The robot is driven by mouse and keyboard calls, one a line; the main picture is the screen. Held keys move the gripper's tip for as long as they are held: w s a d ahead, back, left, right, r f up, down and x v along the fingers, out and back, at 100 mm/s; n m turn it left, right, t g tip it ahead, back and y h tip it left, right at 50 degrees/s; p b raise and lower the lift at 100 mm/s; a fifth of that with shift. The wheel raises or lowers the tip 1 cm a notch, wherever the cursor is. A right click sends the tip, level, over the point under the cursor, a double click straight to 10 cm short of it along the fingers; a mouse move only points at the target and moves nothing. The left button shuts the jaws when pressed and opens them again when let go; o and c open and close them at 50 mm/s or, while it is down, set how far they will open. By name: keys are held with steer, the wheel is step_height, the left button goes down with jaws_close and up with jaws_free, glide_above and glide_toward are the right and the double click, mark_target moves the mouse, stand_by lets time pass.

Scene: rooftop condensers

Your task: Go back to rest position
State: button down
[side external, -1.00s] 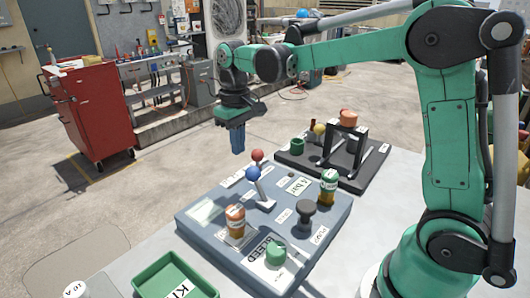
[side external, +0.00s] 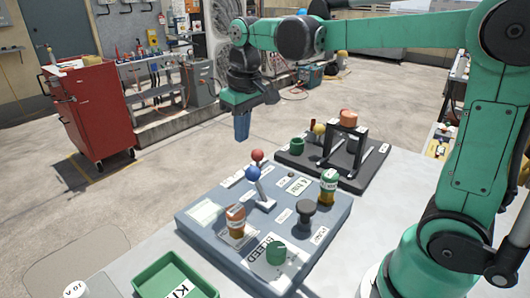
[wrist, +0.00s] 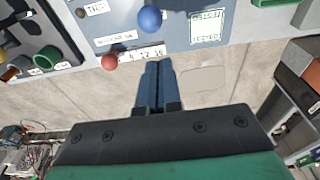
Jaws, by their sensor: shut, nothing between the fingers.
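My gripper (side external: 242,126) is shut and empty. In the side external view it hangs in the air, fingers down, beyond the far edge of the grey-blue panel (side external: 210,242). In the wrist view its blue fingers (wrist: 157,85) are pressed together, with the bare floor behind them. The panel carries a lever with a blue ball (side external: 253,173) and one with a red ball (side external: 257,155); both balls also show near the top of the wrist view. No rest marker is visible.
A dark board (side external: 290,165) with a black frame lies behind. A green tray (side external: 170,278) sits in front. A red cabinet (side external: 90,112) stands on the floor.

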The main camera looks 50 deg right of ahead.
steer(key=s+a+f+t, duration=0.2)
steer(key=s+f+t, duration=0.2)
steer(key=s, duration=0.4)
steer(key=shift+s+a+f+t, duration=0.15)
steer(key=shift+s+a+t, duration=0.15)
steer(key=shift+t, duration=0.6)
steer(key=w+d+r+m+g, duration=0.1)
steer(key=w+d+r+g, duration=0.1)
steer(key=w, duration=0.5)
steer(key=w+d+r+m+g, duration=0.1)
steer(key=w+d+r+g, duration=0.1)
steer(key=w+g, duration=0.3)
steer(key=shift+w+r+h, duration=0.25)
steer(key=shift+w+h, duration=0.05)
steer(key=shift+w, duration=0.6)
